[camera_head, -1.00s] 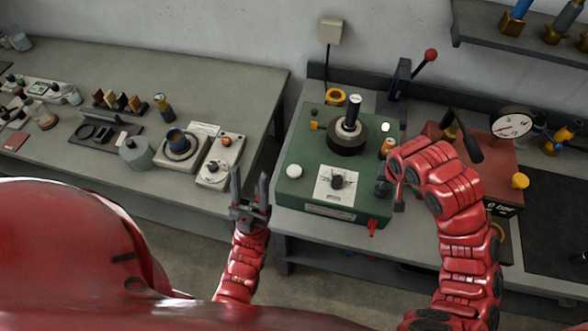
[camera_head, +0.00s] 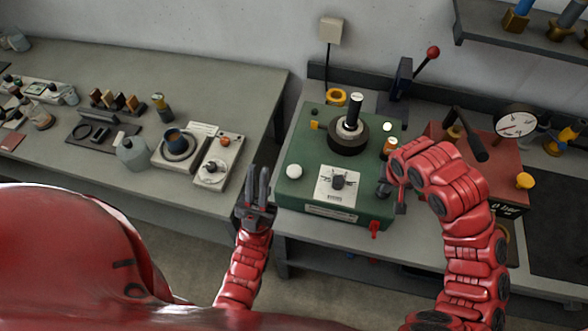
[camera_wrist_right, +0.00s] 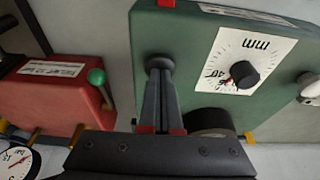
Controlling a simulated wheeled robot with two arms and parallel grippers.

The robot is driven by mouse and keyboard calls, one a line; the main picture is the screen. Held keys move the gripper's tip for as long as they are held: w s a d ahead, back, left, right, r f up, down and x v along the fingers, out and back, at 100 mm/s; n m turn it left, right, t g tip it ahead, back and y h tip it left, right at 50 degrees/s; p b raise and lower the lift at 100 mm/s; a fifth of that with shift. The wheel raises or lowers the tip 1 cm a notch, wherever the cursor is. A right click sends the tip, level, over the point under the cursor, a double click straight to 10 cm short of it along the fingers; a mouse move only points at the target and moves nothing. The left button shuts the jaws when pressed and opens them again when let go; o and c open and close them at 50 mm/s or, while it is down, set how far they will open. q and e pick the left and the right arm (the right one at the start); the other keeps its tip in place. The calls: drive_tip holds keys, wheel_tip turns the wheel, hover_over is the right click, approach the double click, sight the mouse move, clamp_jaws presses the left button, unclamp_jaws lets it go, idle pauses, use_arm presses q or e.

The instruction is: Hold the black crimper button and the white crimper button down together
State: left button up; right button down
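The green crimper (camera_head: 300,150) stands on the bench right of centre. The white crimper button (camera_head: 293,171) is on its left front top and is uncovered; it also shows at the right edge of the right wrist view (camera_wrist_right: 311,88). My left gripper (camera_head: 257,176) is left of the crimper's front corner, pointing up, empty, with a narrow gap between its fingers. My right gripper (camera_head: 385,187) is at the crimper's right front. In the right wrist view its fingers (camera_wrist_right: 160,78) are together, with tips at the black crimper button (camera_wrist_right: 158,62). Contact or pressing cannot be told.
A dial marked mm (camera_wrist_right: 240,72) lies between the buttons. A red lever (camera_head: 375,228) sticks out of the crimper's front. A red box with a gauge (camera_head: 514,121) stands to the right. The left bench (camera_head: 200,85) holds several small devices. A floor gap separates the benches.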

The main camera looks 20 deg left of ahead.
use_arm(q)
drive_tip(key=w+d+g+y, duration=0.1)
drive_tip(key=w+d+g, duration=0.1)
drive_tip(key=w, duration=0.4)
drive_tip(key=w+d+r+g+y, duration=0.1)
drive_tip(key=w+d+g, duration=0.1)
drive_tip(key=w+d, duration=0.3)
drive_tip(key=w+d+r+g+y, duration=0.1)
drive_tip(key=w+d, duration=0.3)
drive_tip(key=w, duration=0.5)
drive_tip(key=shift+w+r+g, duration=0.1)
drive_tip(key=shift+w+g, duration=0.05)
drive_tip(key=shift+g, duration=0.55)
clamp_jaws()
drive_tip(key=w+a+n+g+y, duration=0.1)
drive_tip(key=w+n+g+y, duration=0.25)
drive_tip(key=w+y, duration=0.45)
drive_tip(key=n+g+y, duration=0.2)
drive_tip(key=n+g, duration=0.7)
drive_tip(key=g, duration=0.8)
hover_over(294, 168)
drive_tip(key=s+d, duration=0.2)
drive_tip(key=s, duration=0.2)
wheel_tip(294, 168, down, 15)
drive_tip(key=x, duration=0.6)
drive_tip(key=shift+s+f, duration=0.15)
drive_tip(key=shift+f, duration=0.25)
drive_tip(key=shift+d+f, duration=0.1)
drive_tip(key=shift+f, duration=0.2)
